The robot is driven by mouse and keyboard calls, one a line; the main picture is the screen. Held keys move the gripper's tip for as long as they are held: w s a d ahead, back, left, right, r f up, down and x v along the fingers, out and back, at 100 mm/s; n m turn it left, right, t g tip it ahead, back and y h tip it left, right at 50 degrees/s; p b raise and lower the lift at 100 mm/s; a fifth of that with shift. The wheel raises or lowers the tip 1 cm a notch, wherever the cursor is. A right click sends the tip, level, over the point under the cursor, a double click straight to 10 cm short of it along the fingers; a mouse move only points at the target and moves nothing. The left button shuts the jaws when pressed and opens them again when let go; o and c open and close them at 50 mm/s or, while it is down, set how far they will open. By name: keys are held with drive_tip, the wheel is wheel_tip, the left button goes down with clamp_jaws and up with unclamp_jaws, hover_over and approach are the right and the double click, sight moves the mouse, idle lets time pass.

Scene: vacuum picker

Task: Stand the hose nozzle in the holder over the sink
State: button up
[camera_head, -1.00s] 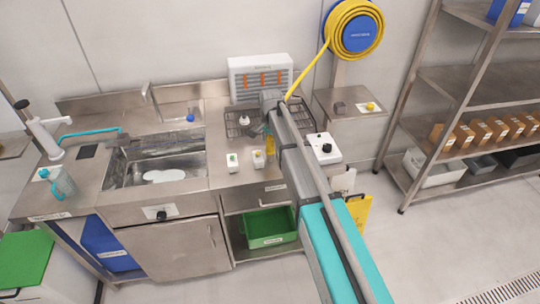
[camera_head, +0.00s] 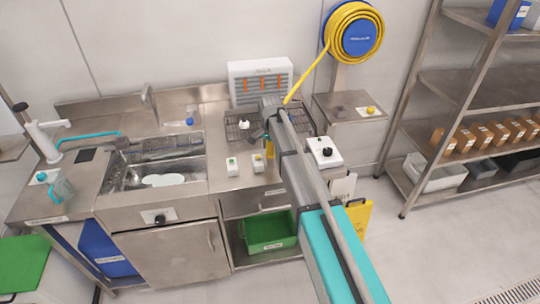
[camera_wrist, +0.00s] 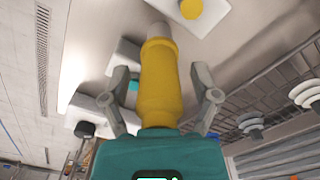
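The hose nozzle (camera_wrist: 160,85) is a yellow body with a pale tip. In the wrist view it lies along the middle of my gripper (camera_wrist: 160,72), between the two grey fingers, tip pointing away. The fingers look shut on it, though the contact edges are hard to see. In the head view my gripper is mostly hidden by my arm, above the counter right of the sink. A yellow hose (camera_head: 306,76) runs there from the wall reel. The sink (camera_head: 150,178) is at the left.
A wire rack (camera_head: 240,133) and a white louvred unit (camera_head: 258,80) stand behind my gripper. Small white boxes (camera_head: 232,166) and a knobbed white box (camera_head: 323,151) sit on the counter. A tap (camera_head: 149,98) rises behind the sink. Shelves (camera_head: 470,85) are at the right.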

clamp_jaws()
drive_tip(key=shift+r, duration=0.1)
idle(0.3)
drive_tip(key=shift+r+p, duration=0.95)
drive_tip(key=shift+p, duration=0.15)
drive_tip(key=s+d+r+p, duration=0.3)
drive_tip(key=s+r+p, duration=0.7)
drive_tip(key=s, duration=0.3)
drive_tip(key=shift+s+d+r+p, duration=0.25)
drive_tip(key=shift+d+r+p, duration=0.05)
drive_tip(key=shift+r+p, duration=0.15)
